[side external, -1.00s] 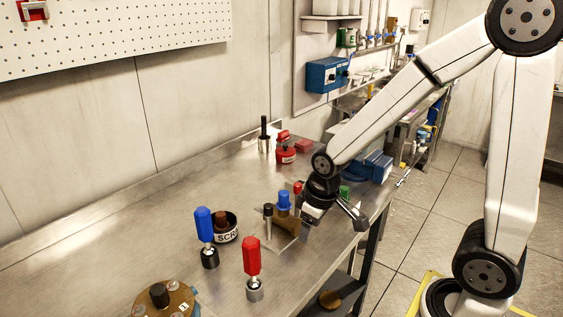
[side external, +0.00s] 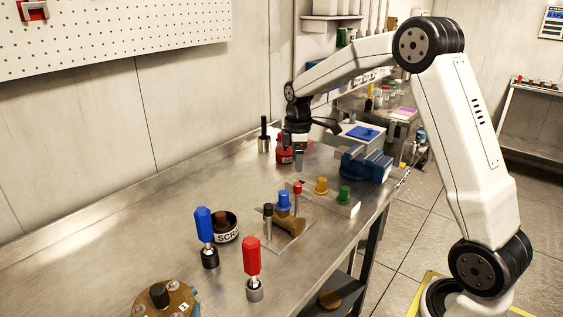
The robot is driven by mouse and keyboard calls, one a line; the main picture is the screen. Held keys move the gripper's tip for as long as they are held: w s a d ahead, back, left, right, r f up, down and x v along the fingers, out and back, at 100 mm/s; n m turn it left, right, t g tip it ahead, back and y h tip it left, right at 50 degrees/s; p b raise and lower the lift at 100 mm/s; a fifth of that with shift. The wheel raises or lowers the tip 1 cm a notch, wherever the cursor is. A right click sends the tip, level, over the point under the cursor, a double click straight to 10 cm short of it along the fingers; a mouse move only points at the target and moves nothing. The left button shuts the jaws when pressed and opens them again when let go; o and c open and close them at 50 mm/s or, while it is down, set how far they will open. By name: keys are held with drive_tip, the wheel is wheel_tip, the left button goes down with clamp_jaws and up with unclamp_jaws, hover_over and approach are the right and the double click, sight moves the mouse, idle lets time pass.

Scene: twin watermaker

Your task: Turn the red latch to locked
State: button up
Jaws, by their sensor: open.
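I cannot tell for sure which red part is the latch. A red-topped post (side external: 298,188) stands on a small plate (side external: 298,238) beside a brass fitting (side external: 289,221) with a blue cap (side external: 284,201). An upright red handle (side external: 252,257) in a metal socket stands nearer the front. A red labelled object (side external: 284,156) sits at the back, partly hidden by my gripper. My gripper (side external: 300,162) is open and empty, pointing down above the bench, behind the red-topped post and apart from it.
A blue upright handle (side external: 204,225) stands left beside a dark scrap cup (side external: 226,236). Yellow (side external: 321,186) and green (side external: 344,195) knobs sit on a pale block.

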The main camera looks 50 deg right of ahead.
sight(297, 184)
drive_tip(key=shift+d, duration=0.1)
drive_tip(key=shift+f, duration=0.15)
drive_tip(key=shift+f, duration=3.75)
clamp_jaws()
